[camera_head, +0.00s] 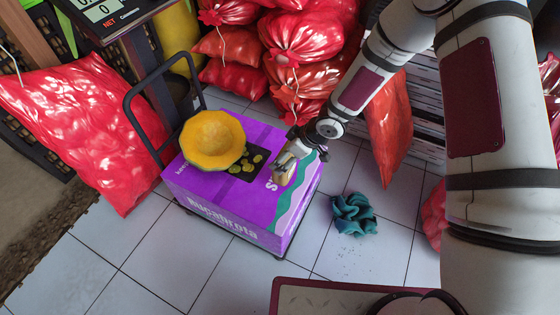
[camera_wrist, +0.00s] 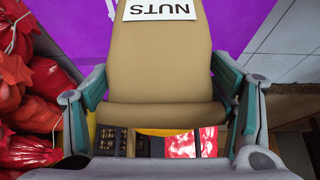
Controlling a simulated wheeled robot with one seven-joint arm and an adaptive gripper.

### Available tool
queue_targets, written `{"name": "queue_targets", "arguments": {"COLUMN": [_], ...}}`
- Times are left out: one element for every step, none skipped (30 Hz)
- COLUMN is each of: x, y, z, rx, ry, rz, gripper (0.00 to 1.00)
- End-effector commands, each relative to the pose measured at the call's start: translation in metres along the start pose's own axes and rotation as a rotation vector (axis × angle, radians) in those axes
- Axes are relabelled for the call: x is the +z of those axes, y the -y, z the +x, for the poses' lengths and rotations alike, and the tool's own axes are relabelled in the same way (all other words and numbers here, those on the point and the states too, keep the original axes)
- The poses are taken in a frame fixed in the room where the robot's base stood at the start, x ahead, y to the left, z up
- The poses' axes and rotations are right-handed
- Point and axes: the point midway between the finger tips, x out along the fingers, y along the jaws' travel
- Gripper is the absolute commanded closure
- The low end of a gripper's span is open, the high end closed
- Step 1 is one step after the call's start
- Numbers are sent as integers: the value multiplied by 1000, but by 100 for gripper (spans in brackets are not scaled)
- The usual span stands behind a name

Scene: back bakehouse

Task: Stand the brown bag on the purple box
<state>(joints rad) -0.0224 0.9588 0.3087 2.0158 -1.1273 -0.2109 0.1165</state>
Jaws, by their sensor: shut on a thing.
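The purple box (camera_head: 239,222) lies on a low black trolley on the tiled floor, in the middle of the head view. My gripper (camera_head: 288,157) is shut on the brown bag (camera_head: 282,168) over the right part of the box top. In the wrist view the bag (camera_wrist: 158,60) fills the space between the two fingers and carries a white label reading NUTS. Purple box surface shows behind it. The bag looks roughly upright in the head view, partly covered by my gripper. I cannot tell whether its base touches the box.
A yellow bowl (camera_head: 212,139) sits on the box top, left of the bag. The trolley's black handle (camera_head: 135,84) rises at the left. Red sacks (camera_head: 300,40) are piled behind, another (camera_head: 88,125) stands left. A teal cloth (camera_head: 353,214) lies on the floor to the right.

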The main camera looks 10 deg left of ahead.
Motion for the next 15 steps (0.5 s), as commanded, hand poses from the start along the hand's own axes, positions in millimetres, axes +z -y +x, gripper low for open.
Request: {"name": "queue_targets", "arguments": {"x": [-3, -4, -5, -6, -7, -9, -11, -14, -17, -12, -10, -7, -5, -3, 0], "y": [-1, -1, -1, -1, -1, -1, -1, -1, -1, 0, 0, 0, 0, 0, 0], "z": [1, 2, 2, 3, 4, 5, 7, 9, 12, 16, 20, 25, 28, 32, 36], "rx": [1, 1, 1, 1, 1, 1, 1, 1, 1, 0, 0, 0, 0, 1, 1], "ry": [-2, -2, -2, -2, -3, -3, -3, -3, -3, -1, -1, -1, -1, -1, 0], "rz": [-1, 0, 0, 0, 0, 0, -1, -1, -1, 0, 0, 0, 0, 0, 0], "gripper": [85, 85, 85, 85, 85, 85, 85, 85, 85, 85, 85, 85, 85, 85, 85]}}
